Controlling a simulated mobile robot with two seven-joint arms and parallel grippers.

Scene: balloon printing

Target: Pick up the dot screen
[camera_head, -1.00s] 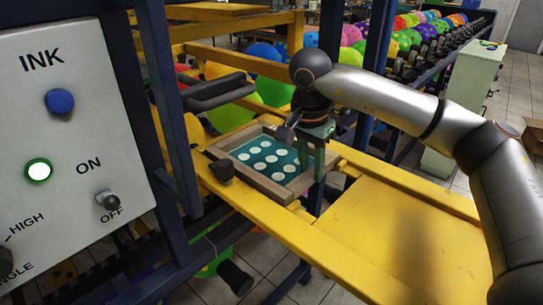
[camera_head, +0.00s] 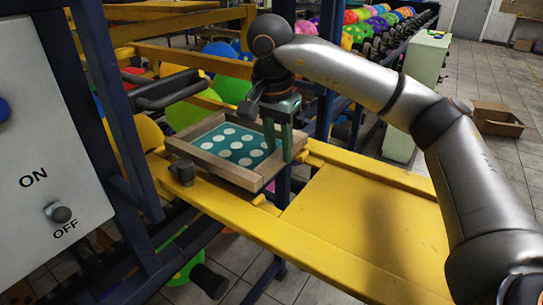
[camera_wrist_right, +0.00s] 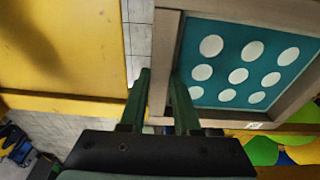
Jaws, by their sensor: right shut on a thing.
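The dot screen (camera_head: 213,154) is a wooden frame around a teal sheet with several white dots. It lies roughly level at the yellow machine frame in the head view. The right wrist view shows the dot screen (camera_wrist_right: 229,92) at the upper right. My right gripper (camera_head: 285,155) reaches down from above at the screen's right side. Its green fingers (camera_wrist_right: 159,87) are shut on the wooden side rail, one finger on each side of it. I cannot tell whether the screen is clear of its support. My left gripper is not in view.
Yellow beams (camera_head: 340,222) run in front and to the right. Blue posts (camera_head: 122,105) and a grey control panel (camera_head: 50,160) stand left. A dark knob (camera_head: 183,172) is beside the screen's left front corner. Coloured balloons (camera_head: 205,110) are behind. A cardboard box (camera_head: 497,120) lies on the floor.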

